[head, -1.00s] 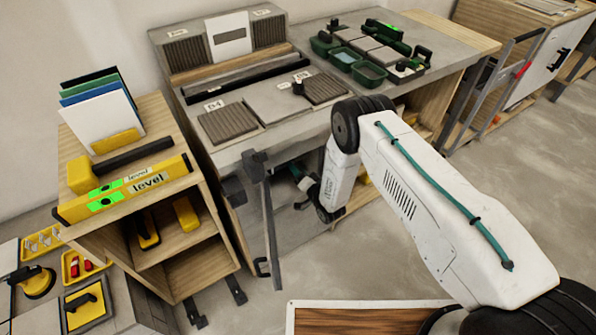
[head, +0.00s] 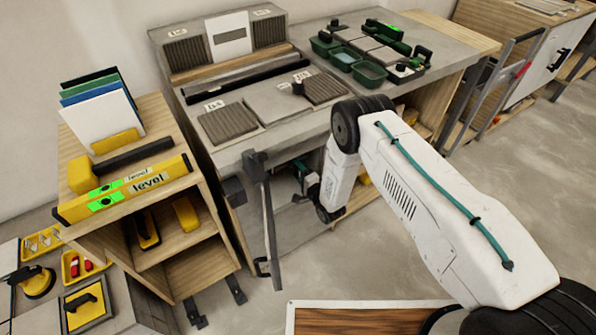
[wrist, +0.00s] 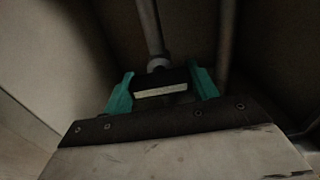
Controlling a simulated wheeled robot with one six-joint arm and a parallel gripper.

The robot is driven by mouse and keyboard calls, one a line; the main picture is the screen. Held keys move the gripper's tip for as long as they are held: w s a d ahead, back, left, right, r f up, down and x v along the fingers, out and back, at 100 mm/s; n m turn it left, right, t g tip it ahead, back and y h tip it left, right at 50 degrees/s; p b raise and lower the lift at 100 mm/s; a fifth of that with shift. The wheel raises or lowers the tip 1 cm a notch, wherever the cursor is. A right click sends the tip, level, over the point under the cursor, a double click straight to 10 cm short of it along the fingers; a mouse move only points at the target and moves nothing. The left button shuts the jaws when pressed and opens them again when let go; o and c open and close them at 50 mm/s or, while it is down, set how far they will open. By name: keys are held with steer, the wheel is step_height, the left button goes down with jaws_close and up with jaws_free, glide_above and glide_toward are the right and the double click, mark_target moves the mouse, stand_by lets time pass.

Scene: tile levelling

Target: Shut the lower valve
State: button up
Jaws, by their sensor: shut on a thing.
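In the wrist view, a dark valve handle (wrist: 161,90) with a pale strip across its face sits below a grey fitting on a pipe (wrist: 150,28). My gripper (wrist: 160,82) has its teal fingers on the left and right sides of this handle and is shut on it. Only this one valve shows, so its place relative to any other is not visible. In the head view my gripper (head: 302,172) is low at the bench's open front, mostly hidden by shadow and my wrist. The valve cannot be made out there.
The tiling bench (head: 258,145) stands over the opening. Its dark open door (head: 268,215) juts out just left of my wrist. A second pipe (wrist: 226,45) runs at right in the wrist view. A wooden shelf unit (head: 205,265) stands left. The floor at right is clear.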

stand_by(0.4)
steer(key=o, duration=1)
steer(key=shift+d, duration=0.1)
steer(key=v, duration=0.7)
steer(key=shift+s+d, duration=0.2)
steer(key=shift+s, duration=0.1)
